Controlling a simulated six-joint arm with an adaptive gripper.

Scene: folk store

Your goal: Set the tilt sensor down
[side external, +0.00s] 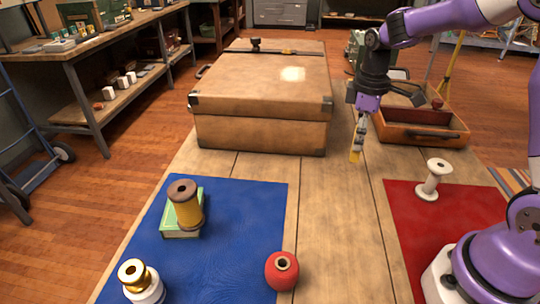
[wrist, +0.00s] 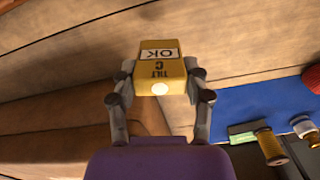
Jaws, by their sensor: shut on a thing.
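In the side view the yellow sensor (side external: 356,154) hangs below my gripper (side external: 360,136), above the wooden table between the suitcase and the red mat. Its lower end looks clear of the tabletop, though the exact height is hard to tell.
A large tan suitcase (side external: 262,95) stands on the table behind. An open brown case (side external: 425,134) is at back right. A blue mat (side external: 245,225) carries several spools; a red mat (side external: 420,225) has a white spool (side external: 433,180). Bare planks (side external: 335,215) lie between the mats.

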